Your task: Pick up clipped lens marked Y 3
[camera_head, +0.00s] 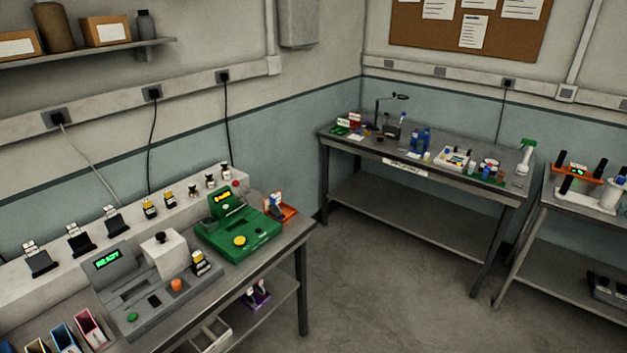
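I cannot make out a lens marked Y 3; the labels are too small to read. Black holders with white tags stand along the grey ledge (135,218) at the left: a near one (40,262), a middle one (80,240) and a far one (115,219). Farther along the ledge are several small dark pieces with pale or yellow parts, such as a yellow-and-black one (150,208). Neither of my grippers is in view.
The grey machine (130,292) has a lit green display. A green machine (238,232) and an orange tray (289,213) stand beyond it on the left bench. A cluttered back bench (450,183) and a right-hand table (590,219) stand across open floor (390,275).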

